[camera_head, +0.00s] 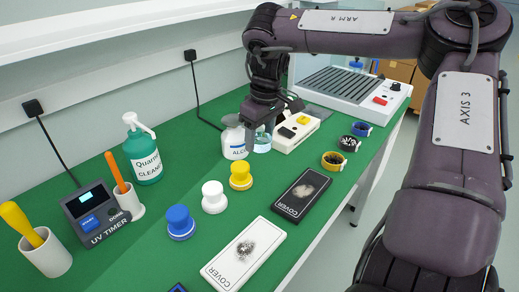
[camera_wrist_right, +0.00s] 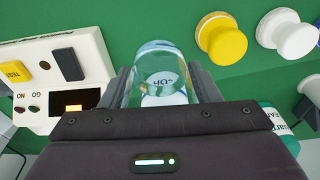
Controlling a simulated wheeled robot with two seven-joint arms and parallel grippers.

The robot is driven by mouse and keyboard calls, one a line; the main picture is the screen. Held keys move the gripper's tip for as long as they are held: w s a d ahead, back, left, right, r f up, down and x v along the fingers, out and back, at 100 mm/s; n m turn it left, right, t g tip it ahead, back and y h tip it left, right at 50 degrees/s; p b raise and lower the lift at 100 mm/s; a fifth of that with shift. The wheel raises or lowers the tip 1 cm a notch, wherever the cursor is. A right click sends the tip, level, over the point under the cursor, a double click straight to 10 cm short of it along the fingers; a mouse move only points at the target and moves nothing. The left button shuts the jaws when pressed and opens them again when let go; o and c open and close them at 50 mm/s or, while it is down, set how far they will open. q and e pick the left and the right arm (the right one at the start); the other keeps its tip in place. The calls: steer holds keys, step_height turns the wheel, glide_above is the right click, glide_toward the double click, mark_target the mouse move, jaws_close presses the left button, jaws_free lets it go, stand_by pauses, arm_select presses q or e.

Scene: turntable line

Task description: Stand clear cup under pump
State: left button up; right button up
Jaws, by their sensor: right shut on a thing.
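The clear cup (camera_head: 262,142) is a small see-through cup at the far middle of the green bench, just right of a white bottle (camera_head: 234,143) lettered "ALCO…". My right gripper (camera_head: 262,127) reaches down from above and is shut on the cup. In the right wrist view the cup (camera_wrist_right: 160,62) sits between the two fingers (camera_wrist_right: 165,88), with lettering showing through it. Whether its base touches the bench is unclear. A green cleaner bottle (camera_head: 144,160) with a white pump head (camera_head: 139,124) stands at the left. The white bottle's top is partly hidden by my gripper. My left gripper is out of view.
A white box with buttons (camera_head: 297,132) is close right of the cup. Yellow (camera_head: 241,176), white (camera_head: 214,198) and blue (camera_head: 180,222) knobbed pieces stand in front. Two cover plates (camera_head: 300,195) lie nearer. A UV timer (camera_head: 97,215) and two tool holders are at left.

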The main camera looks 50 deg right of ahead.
mark_target(260, 165)
steer(key=shift+f, duration=2.85)
steer(key=shift+f, duration=0.1)
steer(key=o, duration=0.8)
steer(key=shift+c, duration=0.2)
